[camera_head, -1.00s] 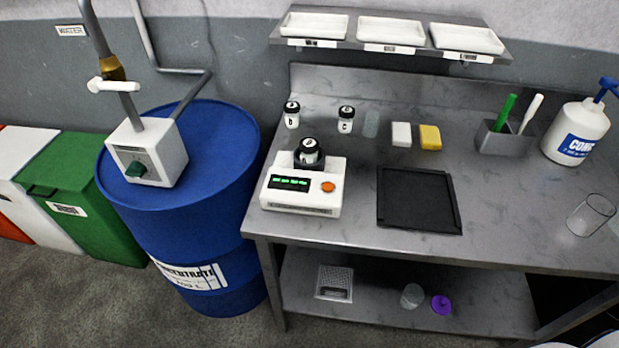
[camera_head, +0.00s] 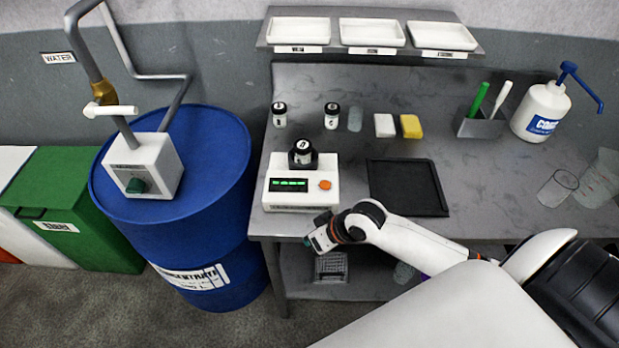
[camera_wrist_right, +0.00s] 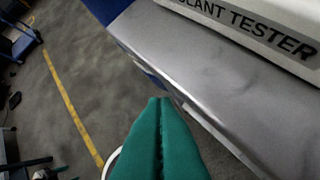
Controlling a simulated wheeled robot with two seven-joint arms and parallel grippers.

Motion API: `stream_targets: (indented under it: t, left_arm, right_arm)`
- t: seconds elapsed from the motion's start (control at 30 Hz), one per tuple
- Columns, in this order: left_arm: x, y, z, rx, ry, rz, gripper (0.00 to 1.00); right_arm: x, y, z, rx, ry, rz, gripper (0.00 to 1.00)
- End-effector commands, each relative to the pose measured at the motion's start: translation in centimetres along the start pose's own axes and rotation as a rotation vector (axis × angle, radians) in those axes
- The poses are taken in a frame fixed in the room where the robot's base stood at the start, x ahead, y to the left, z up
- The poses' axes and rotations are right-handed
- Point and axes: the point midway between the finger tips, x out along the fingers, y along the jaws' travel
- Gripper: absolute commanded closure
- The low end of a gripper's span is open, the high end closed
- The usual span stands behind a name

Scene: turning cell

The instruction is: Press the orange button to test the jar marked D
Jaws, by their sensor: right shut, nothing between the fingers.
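The white coolant tester (camera_head: 296,194) stands at the bench's front left corner with a lit green display. Its orange button (camera_head: 325,184) is on the right of its top. A jar with a black lid (camera_head: 302,152) sits in the tester's dark holder; I cannot read its letter clearly. My right gripper (camera_head: 311,241) is in front of the bench edge, just below the tester, apart from the button. In the right wrist view its green fingers (camera_wrist_right: 161,135) are shut and empty, with the tester's front (camera_wrist_right: 255,28) at top right. My left gripper is not in view.
Two jars (camera_head: 279,115) (camera_head: 331,117) stand behind the tester. A black tray (camera_head: 407,187) lies to its right, with a white block (camera_head: 384,125) and yellow sponge (camera_head: 410,126) behind. A blue drum (camera_head: 222,230) stands left of the bench. A lower shelf is under the bench.

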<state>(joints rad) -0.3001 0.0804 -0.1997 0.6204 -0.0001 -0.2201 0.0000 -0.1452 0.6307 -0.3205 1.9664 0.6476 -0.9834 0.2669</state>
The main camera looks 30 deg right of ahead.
Motion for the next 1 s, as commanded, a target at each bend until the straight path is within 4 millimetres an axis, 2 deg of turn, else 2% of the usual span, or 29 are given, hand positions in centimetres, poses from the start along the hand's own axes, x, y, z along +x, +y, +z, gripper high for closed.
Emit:
stream_targets:
  t: [0.03,0.2,0.3,0.43,0.63,1.0]
  left_arm:
    - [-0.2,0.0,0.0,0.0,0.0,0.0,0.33]
    - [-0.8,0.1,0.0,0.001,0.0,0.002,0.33]
    - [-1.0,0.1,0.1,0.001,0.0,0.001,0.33]
    - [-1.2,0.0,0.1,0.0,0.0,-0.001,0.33]
    - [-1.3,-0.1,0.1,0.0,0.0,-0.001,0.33]
    - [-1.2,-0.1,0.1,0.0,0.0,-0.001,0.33]
  right_arm:
    - [-1.0,-1.8,2.2,0.014,-0.02,-0.001,1.0]
    - [-4.8,-5.1,8.2,0.134,-0.08,0.051,1.0]
    - [-7.2,-6.9,11.0,0.213,-0.113,0.066,1.0]
    - [-9.6,-8.6,13.6,0.293,-0.148,0.077,1.0]
    - [-11.3,-9.7,15.1,0.352,-0.174,0.085,1.0]
    - [-11.4,-9.8,15.2,0.357,-0.175,0.086,1.0]
